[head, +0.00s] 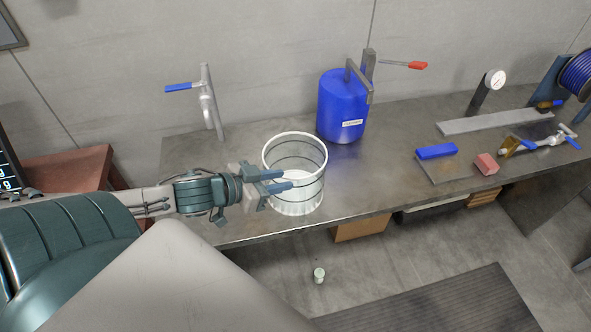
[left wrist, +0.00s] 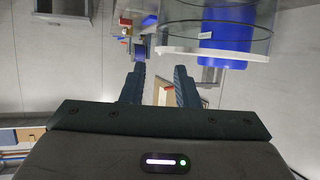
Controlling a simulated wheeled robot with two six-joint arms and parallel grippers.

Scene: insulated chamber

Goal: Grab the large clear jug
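The large clear jug (head: 306,190) stands upright on the metal bench, with a pale rim and dark bands around its see-through wall. My left gripper (head: 274,181) comes in from the left, its two blue-grey fingers overlapping the jug's left side in the head view. The fingers are apart with nothing between them. In the left wrist view, the open left gripper (left wrist: 160,80) shows a clear gap, and the jug (left wrist: 180,32) appears upside down past the fingertips, off to the right. I cannot tell whether a finger touches the jug. My right gripper is not in view.
A blue canister (head: 342,112) stands behind the jug to the right. A pipe with a blue-handled valve (head: 207,105) rises at the back left. A blue block (head: 436,151) and a red block (head: 486,164) lie farther right. A small jar (head: 319,275) is on the floor.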

